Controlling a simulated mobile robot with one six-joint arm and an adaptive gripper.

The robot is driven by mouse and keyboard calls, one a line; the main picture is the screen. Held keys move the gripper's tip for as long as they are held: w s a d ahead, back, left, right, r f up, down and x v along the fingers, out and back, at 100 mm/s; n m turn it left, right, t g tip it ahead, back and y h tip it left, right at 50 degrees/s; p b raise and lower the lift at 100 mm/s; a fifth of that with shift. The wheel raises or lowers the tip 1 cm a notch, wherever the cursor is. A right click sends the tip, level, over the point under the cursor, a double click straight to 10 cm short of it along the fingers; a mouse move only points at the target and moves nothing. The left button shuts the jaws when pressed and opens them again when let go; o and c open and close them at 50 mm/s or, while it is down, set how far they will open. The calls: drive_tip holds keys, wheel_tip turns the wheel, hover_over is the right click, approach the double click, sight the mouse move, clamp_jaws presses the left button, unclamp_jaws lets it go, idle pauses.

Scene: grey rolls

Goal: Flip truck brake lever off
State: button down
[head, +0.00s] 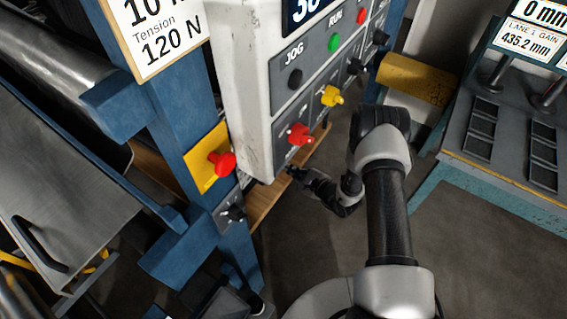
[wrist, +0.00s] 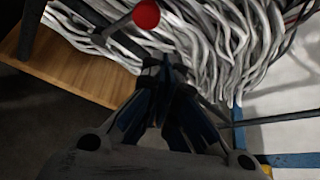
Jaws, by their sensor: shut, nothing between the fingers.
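A lever with a round red knob (wrist: 146,14) and a thin metal rod is at the top of the wrist view, beyond my fingertips. I cannot tell for certain that it is the truck brake lever; no label shows. My gripper (wrist: 162,64) is shut and empty, pointing toward a bundle of grey-white strands, with the red knob apart from it. In the head view my gripper (head: 293,172) is small and dark, just below the control box's lower edge. The lever is not clearly visible there.
The control box (head: 250,100) carries red and yellow knobs and hangs close above my gripper. A wooden board (head: 285,190) lies below it. A blue post (head: 160,120) with a red switch (head: 221,163) stands left. Grey-white strands (wrist: 215,45) fill the wrist view's top.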

drive_tip(key=s, duration=0.1)
drive_tip(key=s+d, duration=0.1)
drive_tip(key=s, duration=0.1)
drive_tip(key=s+d, duration=0.1)
drive_tip(key=s, duration=0.1)
drive_tip(key=shift+d+f+p, duration=0.2)
drive_tip(key=shift+f+p, duration=0.15)
drive_tip(key=shift+p, duration=0.05)
